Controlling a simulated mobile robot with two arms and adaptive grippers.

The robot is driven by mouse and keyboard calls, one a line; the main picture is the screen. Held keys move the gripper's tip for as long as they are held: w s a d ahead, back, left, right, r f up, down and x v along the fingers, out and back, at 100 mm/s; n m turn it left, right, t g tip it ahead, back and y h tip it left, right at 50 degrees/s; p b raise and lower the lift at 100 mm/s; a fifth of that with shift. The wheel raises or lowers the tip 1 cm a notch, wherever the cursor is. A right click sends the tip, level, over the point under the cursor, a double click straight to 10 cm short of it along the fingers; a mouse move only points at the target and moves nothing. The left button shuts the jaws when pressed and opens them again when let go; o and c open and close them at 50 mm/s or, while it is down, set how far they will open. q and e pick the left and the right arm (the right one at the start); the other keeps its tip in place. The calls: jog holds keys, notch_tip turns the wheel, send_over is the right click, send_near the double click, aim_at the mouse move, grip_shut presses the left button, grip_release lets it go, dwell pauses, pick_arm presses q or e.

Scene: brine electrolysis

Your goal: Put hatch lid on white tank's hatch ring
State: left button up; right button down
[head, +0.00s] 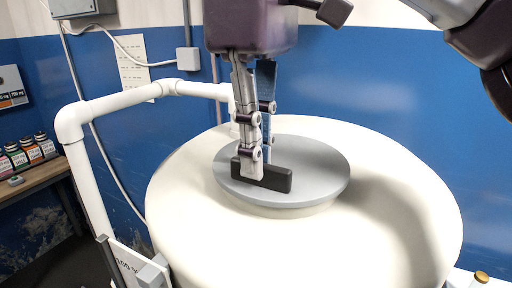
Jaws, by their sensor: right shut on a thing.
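The grey round hatch lid (318,178) is on top of the white tank (400,230), over its raised hatch ring (290,211). The lid looks about level and covers the opening; I cannot tell whether it is fully seated. A dark bar handle (281,180) stands up from the lid. My right gripper (256,168) comes down from above and is shut on the lid's handle. My left gripper is not in view.
A white pipe (125,99) bends round the tank's left side and back. A wooden shelf (38,179) with several small bottles (31,148) stands at the far left. A blue wall (370,85) is behind the tank.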

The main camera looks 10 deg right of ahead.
jog(key=shift+f, duration=0.2)
jog(key=c, duration=2)
grip_release()
jog(key=shift+o, duration=0.2)
jog(key=shift+s+a+r, duration=0.1)
jog(key=shift+r, duration=1.5)
jog(key=shift+s+r, duration=0.1)
jog(key=shift+r, duration=1.5)
jog(key=shift+w+r, duration=0.1)
jog(key=shift+r, duration=0.45)
